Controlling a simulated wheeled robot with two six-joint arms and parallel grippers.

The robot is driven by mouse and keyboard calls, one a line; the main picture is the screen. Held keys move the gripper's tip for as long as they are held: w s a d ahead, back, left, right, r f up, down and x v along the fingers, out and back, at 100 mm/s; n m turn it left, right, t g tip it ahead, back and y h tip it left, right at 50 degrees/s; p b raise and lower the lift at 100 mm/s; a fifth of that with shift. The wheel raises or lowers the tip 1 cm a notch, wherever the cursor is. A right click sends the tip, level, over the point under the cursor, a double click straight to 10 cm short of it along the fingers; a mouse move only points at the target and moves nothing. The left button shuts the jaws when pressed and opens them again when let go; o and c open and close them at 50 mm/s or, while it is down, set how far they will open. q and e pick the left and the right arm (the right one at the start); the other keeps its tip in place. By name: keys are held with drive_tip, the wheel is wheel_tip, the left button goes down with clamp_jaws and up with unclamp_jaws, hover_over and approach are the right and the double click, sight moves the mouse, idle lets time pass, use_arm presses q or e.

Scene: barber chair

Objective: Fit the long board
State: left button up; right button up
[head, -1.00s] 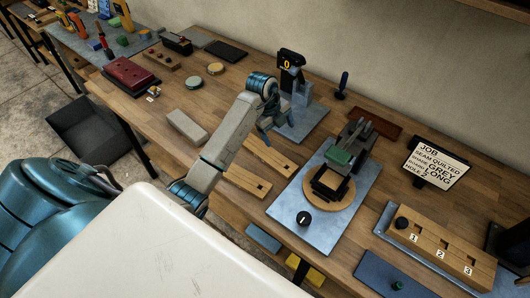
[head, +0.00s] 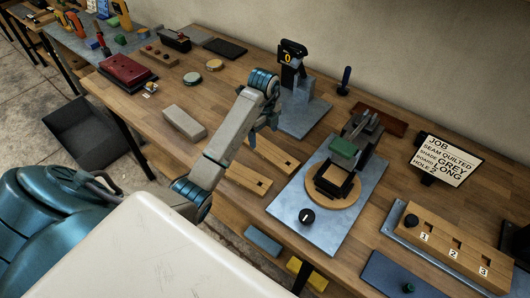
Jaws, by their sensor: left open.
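Two pale wooden boards with small dark holes lie on the bench, a far one (head: 271,154) and a near one (head: 249,180). My left arm partly covers them, so I cannot tell which is longer. My left gripper (head: 270,122) is open and empty above and behind the boards, in front of the black stand. A job card (head: 448,160) reads seam quilted, shade grey, board long, hole 2. My right gripper is not in view.
A black stand (head: 290,75) showing 0 rises behind my left gripper. A wooden block (head: 442,238) with holes numbered 1 to 3 and a black knob sits at right. A grey block (head: 184,123) and a red box (head: 127,71) lie to the left.

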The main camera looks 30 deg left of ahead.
sight(265, 147)
use_arm(q)
drive_tip(key=f+b, duration=0.2)
drive_tip(key=f, duration=0.1)
drive_tip(key=f+b, duration=0.1)
drive_tip(key=shift+s+d+f, duration=0.15)
drive_tip(key=shift+s+d, duration=0.05)
drive_tip(key=shift+d, duration=0.2)
drive_tip(key=shift+f+b, duration=0.35)
drive_tip(key=shift+r, duration=0.1)
drive_tip(key=c, duration=1.2)
